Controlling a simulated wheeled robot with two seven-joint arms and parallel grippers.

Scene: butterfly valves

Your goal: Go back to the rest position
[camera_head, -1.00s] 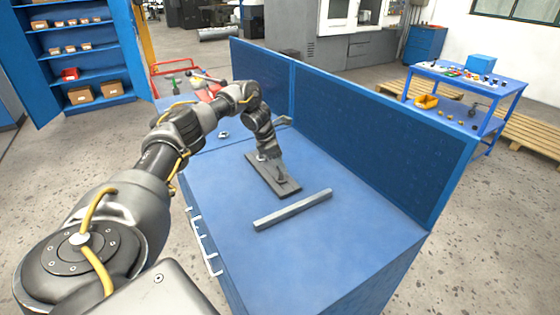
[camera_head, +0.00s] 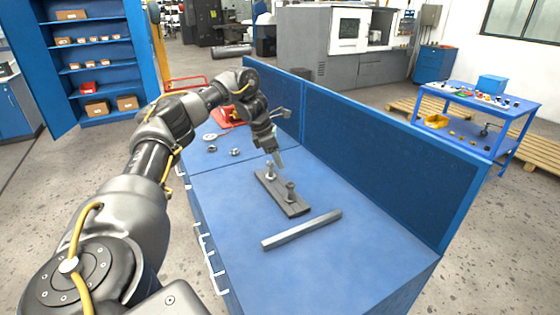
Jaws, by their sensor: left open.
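My left arm reaches in from the left over the blue workbench (camera_head: 215,183). My left gripper (camera_head: 277,160) is open and empty, just above and behind a dark flat plate. The plate (camera_head: 284,197) lies on the bench with two upright valve-like pieces on it, one at its far end (camera_head: 270,170) and one nearer (camera_head: 291,191). The gripper looks close to the far piece; whether they touch is hard to tell. My right gripper is out of view.
A grey bar (camera_head: 302,230) lies in front of the plate. A blue back panel (camera_head: 375,150) closes the bench's right side. Small round parts (camera_head: 235,152) and a red item (camera_head: 228,117) lie at the far end. The near bench surface is clear.

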